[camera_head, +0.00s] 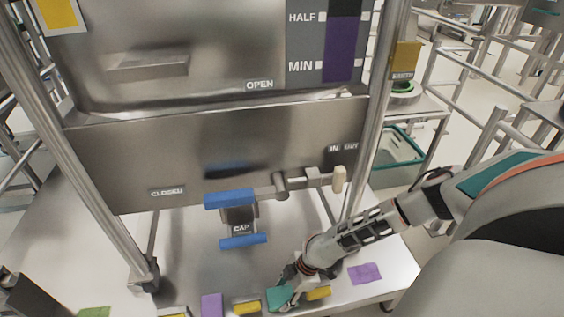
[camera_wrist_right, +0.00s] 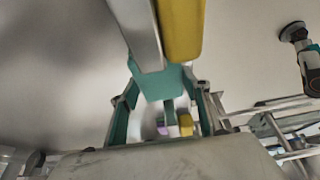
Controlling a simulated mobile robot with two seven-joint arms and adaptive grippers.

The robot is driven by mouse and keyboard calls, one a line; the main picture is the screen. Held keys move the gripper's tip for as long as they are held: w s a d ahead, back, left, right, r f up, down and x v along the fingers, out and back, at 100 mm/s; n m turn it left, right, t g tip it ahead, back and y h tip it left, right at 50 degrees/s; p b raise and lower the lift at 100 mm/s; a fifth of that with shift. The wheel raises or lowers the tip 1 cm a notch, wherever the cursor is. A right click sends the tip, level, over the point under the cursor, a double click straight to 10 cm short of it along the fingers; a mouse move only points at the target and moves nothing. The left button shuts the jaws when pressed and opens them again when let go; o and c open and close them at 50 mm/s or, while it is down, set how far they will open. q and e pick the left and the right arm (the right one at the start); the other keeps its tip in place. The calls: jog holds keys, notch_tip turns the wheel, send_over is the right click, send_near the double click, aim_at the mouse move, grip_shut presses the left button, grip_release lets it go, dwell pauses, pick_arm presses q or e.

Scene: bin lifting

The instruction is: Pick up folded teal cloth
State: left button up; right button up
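The folded teal cloth (camera_head: 279,298) lies on the pale lower shelf near the front edge of the head view. My right gripper (camera_head: 291,291) reaches down to it from the right and covers part of it. In the right wrist view the teal cloth (camera_wrist_right: 158,84) spans the space between the tips of my right gripper (camera_wrist_right: 163,80). The fingers stand wide apart on either side of it; whether they touch it is not clear. I cannot make out my left gripper.
Yellow cloths (camera_head: 246,307) and (camera_head: 319,293) lie on either side of the teal one. A purple cloth (camera_head: 365,273) lies to the right, another purple cloth (camera_head: 212,305) to the left. A steel bin with a blue-handled valve (camera_head: 229,198) and upright posts stands behind.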

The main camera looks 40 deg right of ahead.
aim_at(276, 295)
pick_arm(q)
jog(key=shift+w+r, duration=0.2)
pick_arm(e)
jog(key=shift+c, duration=0.6)
jog(key=shift+w+r, duration=0.15)
jog(key=shift+r, duration=0.25)
jog(key=r+p, duration=0.1)
jog(key=r, duration=0.2)
jog(key=shift+w+r+p, duration=0.15)
jog(key=shift+w+p, duration=0.05)
jog(key=shift+p, duration=0.1)
pick_arm(q)
jog(key=a, duration=0.1)
jog(key=a+f+p, duration=0.1)
jog(key=s+a+y+p, duration=0.1)
jog(key=shift+s+a+f+m+g, duration=0.1)
jog(key=shift+a+f+m+g, duration=0.1)
jog(key=shift+m+g, duration=0.15)
pick_arm(e)
notch_tip(276, 295, up, 6)
jog(key=shift+s+r, duration=0.25)
jog(key=shift+s, duration=0.1)
